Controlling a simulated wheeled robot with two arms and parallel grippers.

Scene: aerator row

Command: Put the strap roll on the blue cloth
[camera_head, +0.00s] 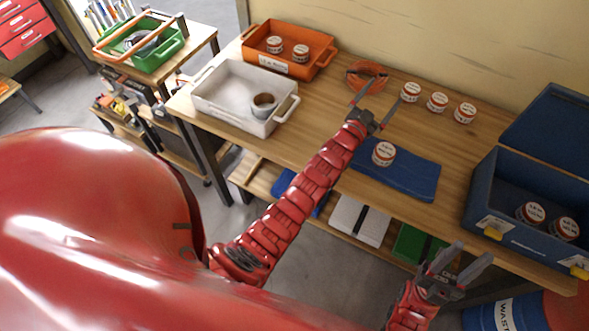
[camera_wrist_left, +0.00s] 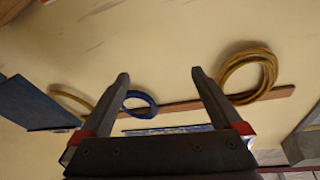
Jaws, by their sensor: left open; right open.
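An orange ring-shaped coil (camera_head: 367,76), which looks like the strap roll, lies on the wooden bench near the wall. The blue cloth (camera_head: 415,177) lies flat on the front of the bench, with a white, red-lidded tin (camera_head: 384,154) on it. My left gripper (camera_head: 385,90) is open just in front and to the right of the coil, partly overlapping it in the view. In the left wrist view my left gripper (camera_wrist_left: 160,75) is open with nothing between its fingers. My right gripper (camera_head: 471,252) is open and empty in front of the bench.
Several tins (camera_head: 438,102) stand right of the coil. An orange tray (camera_head: 318,62) holds two tins; a white tray (camera_head: 222,84) holds a grey-brown roll (camera_head: 264,105). An open blue box (camera_head: 487,194) stands at right. The left wrist view shows coils (camera_wrist_left: 247,75) hanging on the wall.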

